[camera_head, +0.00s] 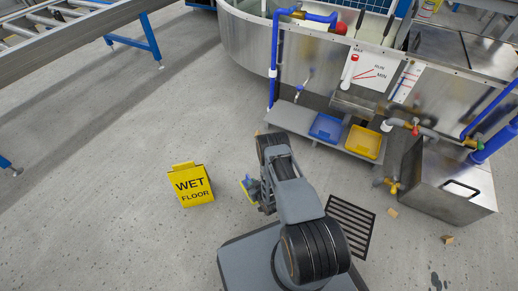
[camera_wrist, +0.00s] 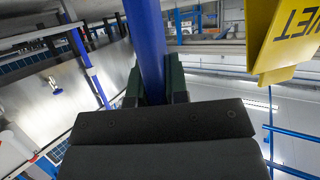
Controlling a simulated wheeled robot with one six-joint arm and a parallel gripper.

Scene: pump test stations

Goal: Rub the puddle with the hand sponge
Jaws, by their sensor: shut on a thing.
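My gripper (camera_wrist: 158,90) is shut on a blue handle (camera_wrist: 146,40), which runs up between its dark fingers in the wrist view. In the head view a small yellow and blue piece, apparently the hand sponge (camera_head: 248,187), shows at the left side of my arm, near the gripper. The sponge's face is mostly hidden. A yellow WET FLOOR sign (camera_head: 191,185) stands on the floor just left of it; it also shows at upper right in the wrist view (camera_wrist: 285,40). I cannot clearly make out a puddle; a small dark patch (camera_head: 436,282) lies at lower right.
A floor drain grate (camera_head: 350,224) lies right of my arm. Blue (camera_head: 327,127) and yellow (camera_head: 363,142) trays sit on a low shelf under the metal tank (camera_head: 245,40). A steel box (camera_head: 445,180) stands right. Small brown scraps lie near it.

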